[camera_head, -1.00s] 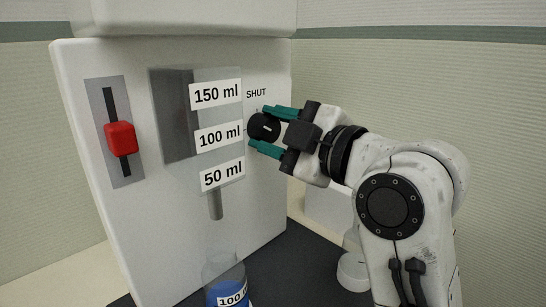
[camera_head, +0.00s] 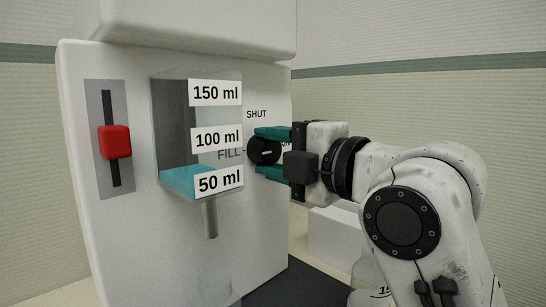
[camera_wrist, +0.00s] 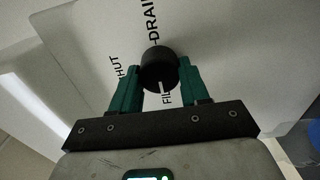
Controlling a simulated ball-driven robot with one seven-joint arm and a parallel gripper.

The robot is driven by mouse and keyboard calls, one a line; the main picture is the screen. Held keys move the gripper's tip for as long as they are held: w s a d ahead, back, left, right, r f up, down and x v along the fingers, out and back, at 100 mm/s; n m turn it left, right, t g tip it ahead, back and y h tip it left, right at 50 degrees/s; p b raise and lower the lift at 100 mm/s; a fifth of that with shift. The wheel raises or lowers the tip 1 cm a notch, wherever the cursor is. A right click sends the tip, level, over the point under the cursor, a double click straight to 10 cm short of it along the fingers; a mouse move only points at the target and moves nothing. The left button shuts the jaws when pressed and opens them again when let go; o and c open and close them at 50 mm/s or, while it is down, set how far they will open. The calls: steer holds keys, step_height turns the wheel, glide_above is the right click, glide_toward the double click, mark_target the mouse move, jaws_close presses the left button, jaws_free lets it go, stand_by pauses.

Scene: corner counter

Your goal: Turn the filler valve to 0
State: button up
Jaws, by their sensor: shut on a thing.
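The filler valve is a round black knob (camera_head: 262,150) on the front of the white dispenser, right of the clear measuring chamber (camera_head: 176,130). In the wrist view the knob (camera_wrist: 158,66) sits between my two teal fingers. My gripper (camera_head: 264,154) is shut on the knob, one finger above and one below in the head view. The knob's white mark lies about level and points to the FILL label (camera_head: 229,155). SHUT (camera_head: 257,114) is printed above; DRAIN is partly hidden by my gripper. Teal liquid (camera_head: 188,184) stands in the chamber near the 50 ml label (camera_head: 219,182).
A red slider (camera_head: 115,142) is on the panel's left, in its slot. A spout (camera_head: 209,219) hangs below the chamber, above a faint clear beaker (camera_head: 216,292). Another clear container (camera_head: 368,272) stands at the lower right, partly behind my arm. A white block (camera_head: 335,235) is behind it.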

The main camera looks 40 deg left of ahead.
steer(key=shift+s+a+f, duration=0.1)
steer(key=shift+s, duration=0.05)
steer(key=o, duration=1.1)
steer(key=shift+c, duration=0.2)
steer(key=shift+d, duration=0.45)
steer(key=d, duration=1)
steer(key=shift+s, duration=0.35)
